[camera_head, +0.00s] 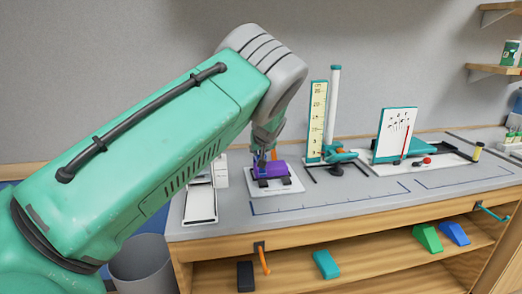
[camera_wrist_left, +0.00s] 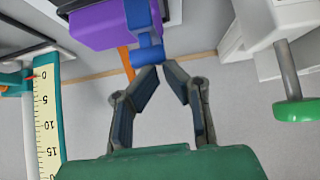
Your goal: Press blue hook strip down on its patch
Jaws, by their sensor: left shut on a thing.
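My left gripper (camera_head: 266,143) is above the purple block at the back of the bench. In the left wrist view its fingertips (camera_wrist_left: 162,70) come together at the blue hook strip (camera_wrist_left: 148,53), shut on it. The strip is beside the purple block (camera_wrist_left: 95,22), and a bit of blue shows by the gripper in the head view (camera_head: 261,158). The purple block (camera_head: 270,170) sits on a white board (camera_head: 289,187) with dark pads. The patch cannot be made out clearly. My right gripper is not in view.
A yellow ruler stand (camera_head: 317,115) and a white post (camera_head: 334,100) stand right of the board. A white panel with a teal edge (camera_head: 395,135) is farther right. A white tray (camera_head: 200,205) lies left. The front bench surface (camera_head: 330,207) is clear.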

